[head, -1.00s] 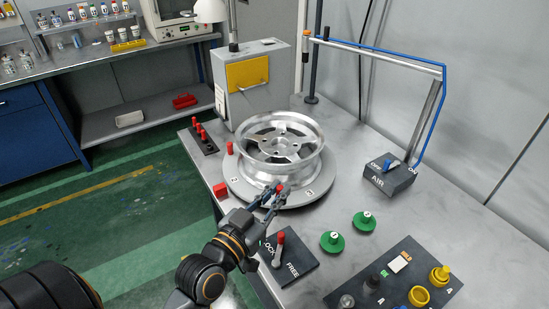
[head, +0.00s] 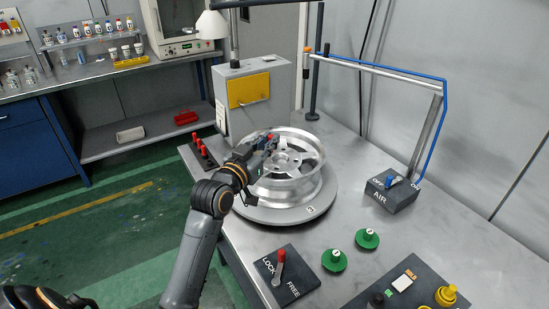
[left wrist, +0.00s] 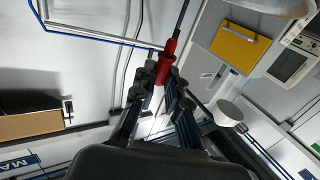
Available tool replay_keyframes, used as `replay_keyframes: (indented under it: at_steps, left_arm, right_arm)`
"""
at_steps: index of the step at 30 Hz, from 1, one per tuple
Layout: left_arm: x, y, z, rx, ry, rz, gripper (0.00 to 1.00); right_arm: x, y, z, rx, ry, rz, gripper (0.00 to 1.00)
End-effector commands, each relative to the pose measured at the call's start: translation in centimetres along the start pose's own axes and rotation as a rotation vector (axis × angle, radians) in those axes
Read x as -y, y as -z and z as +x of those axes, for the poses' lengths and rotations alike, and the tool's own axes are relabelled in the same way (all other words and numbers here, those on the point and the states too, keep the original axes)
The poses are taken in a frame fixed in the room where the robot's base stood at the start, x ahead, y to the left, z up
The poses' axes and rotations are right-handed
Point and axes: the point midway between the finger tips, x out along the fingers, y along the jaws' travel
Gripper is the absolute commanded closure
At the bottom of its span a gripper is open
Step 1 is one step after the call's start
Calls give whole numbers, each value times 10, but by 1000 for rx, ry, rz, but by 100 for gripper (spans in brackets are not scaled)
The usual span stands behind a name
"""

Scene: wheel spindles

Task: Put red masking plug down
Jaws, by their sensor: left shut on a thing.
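My left gripper (head: 266,141) is shut on the red masking plug (head: 271,136) and is in front of the upper left part of the silver wheel (head: 310,181) in the head view. I cannot tell whether the plug touches the wheel. In the left wrist view the plug (left wrist: 166,65) stands out beyond the fingertips (left wrist: 161,79). The wheel lies flat on a round grey turntable (head: 322,206). My left arm hides the turntable's left side. My right gripper is not in view.
A black rack with red plugs (head: 204,152) stands left of the wheel. A grey box with a yellow panel (head: 249,90) stands behind. The LOCK/FREE lever (head: 279,266), green knobs (head: 334,260) and the AIR switch box (head: 391,194) are at the front and right. The bench between them is clear.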

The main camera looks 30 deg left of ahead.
Motion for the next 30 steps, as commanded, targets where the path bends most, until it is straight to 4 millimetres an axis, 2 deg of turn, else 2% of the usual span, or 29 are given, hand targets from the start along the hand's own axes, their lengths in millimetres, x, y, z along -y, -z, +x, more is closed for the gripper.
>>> replay_keyframes:
  at_steps: [1,3,6,10,14,22,30]
  left_arm:
    - [3,-4,12,2,0,-2,100]
    - [5,-22,23,5,0,-2,100]
    - [8,-39,37,3,0,0,100]
    - [11,-52,48,0,-1,1,100]
    - [12,-59,54,-1,0,1,100]
    - [13,-92,57,2,1,1,100]
    - [13,-94,57,-1,1,1,100]
  right_arm:
    - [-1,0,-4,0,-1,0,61]
    - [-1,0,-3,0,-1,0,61]
    - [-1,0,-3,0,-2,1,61]
    - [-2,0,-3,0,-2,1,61]
    - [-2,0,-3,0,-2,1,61]
    - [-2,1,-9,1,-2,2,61]
    - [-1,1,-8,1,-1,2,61]
